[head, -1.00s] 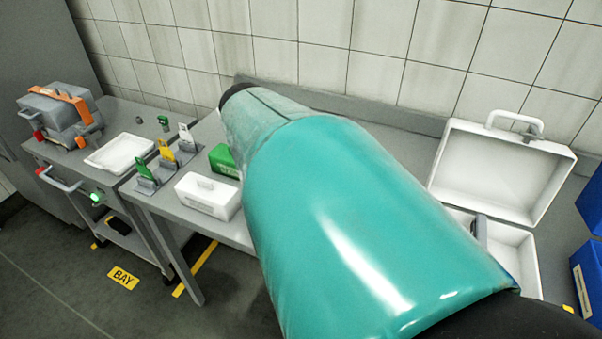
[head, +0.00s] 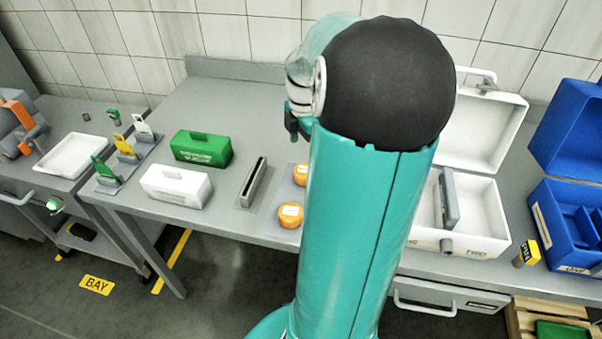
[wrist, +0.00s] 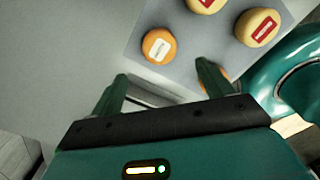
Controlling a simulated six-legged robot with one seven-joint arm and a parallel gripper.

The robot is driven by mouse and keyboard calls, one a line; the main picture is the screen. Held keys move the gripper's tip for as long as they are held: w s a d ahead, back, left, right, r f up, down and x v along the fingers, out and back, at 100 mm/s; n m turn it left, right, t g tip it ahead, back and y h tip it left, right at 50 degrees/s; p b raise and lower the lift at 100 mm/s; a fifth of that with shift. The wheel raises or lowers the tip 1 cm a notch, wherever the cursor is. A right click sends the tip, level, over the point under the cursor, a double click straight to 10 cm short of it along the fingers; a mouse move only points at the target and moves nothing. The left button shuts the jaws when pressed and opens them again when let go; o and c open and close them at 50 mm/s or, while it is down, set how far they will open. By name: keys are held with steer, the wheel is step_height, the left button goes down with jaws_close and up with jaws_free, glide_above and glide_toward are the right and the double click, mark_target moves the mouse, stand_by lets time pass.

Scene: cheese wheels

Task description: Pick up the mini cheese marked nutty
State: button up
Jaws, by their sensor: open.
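Small round cheeses sit on a grey mat (wrist: 185,52) in the wrist view. An orange cheese (wrist: 158,46) has a white label, and two yellow cheeses (wrist: 257,27) (wrist: 205,4) have red labels. Another orange cheese (wrist: 222,74) is partly hidden behind my right finger. The label words are too small to read, so I cannot tell which is nutty. In the head view two orange cheeses (head: 290,215) (head: 300,175) show left of my arm, which hides the others. My gripper (wrist: 162,70) is open and empty, its fingers pointing towards the cheeses.
A grey slotted block (head: 252,183), a green box (head: 202,150) and a white box (head: 175,187) stand left of the cheeses. An open white case (head: 487,215) and an open blue case (head: 540,200) stand to the right. The bench between the boxes and back wall is clear.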

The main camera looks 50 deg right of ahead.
mark_target(305, 169)
steer(key=f, duration=0.9)
steer(key=shift+d+f, duration=0.2)
steer(key=c, duration=1.1)
steer(key=shift+r, duration=0.1)
